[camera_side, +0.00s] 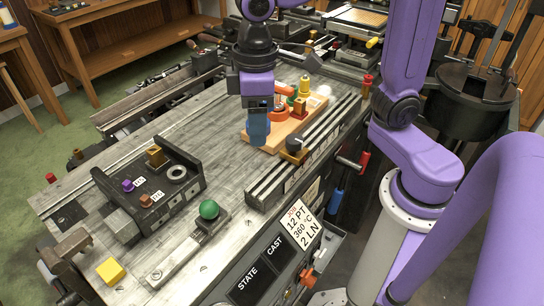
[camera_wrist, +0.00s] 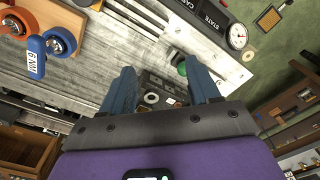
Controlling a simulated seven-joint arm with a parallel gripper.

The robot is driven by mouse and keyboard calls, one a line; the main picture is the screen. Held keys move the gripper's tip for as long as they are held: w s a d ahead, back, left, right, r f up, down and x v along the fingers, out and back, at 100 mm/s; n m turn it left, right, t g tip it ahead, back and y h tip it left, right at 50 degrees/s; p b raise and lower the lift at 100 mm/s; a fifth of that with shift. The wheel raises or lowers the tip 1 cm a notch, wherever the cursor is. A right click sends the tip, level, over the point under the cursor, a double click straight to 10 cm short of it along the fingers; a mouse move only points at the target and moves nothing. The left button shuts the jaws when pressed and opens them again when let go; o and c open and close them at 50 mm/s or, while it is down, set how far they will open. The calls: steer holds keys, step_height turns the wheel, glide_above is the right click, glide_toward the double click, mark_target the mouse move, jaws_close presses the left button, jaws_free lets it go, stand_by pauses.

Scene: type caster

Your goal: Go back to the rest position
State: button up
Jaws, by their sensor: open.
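My gripper (camera_side: 258,128) hangs above the grey bench (camera_side: 185,115), just left of the wooden board in the side view. Its blue fingers point down. In the wrist view the two fingers (camera_wrist: 163,82) stand apart with nothing between them, so it is open and empty. The wooden board (camera_side: 268,138) carries several coloured pieces, among them an orange one (camera_side: 281,108) and a yellow one (camera_side: 304,87). A blue round piece with a white label (camera_wrist: 35,58) shows at the left of the wrist view.
Metal rails (camera_side: 305,150) run right of the board.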

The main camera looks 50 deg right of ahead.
steer(key=s+d+f+n, duration=0.2)
steer(key=s+d+f, duration=0.1)
steer(key=s+d, duration=0.2)
steer(key=s+d+f+n, duration=0.2)
steer(key=s+d, duration=0.3)
steer(key=s, duration=0.3)
steer(key=shift+s+d+f, duration=0.2)
steer(key=shift+d+f, duration=0.05)
steer(key=shift+f, duration=0.25)
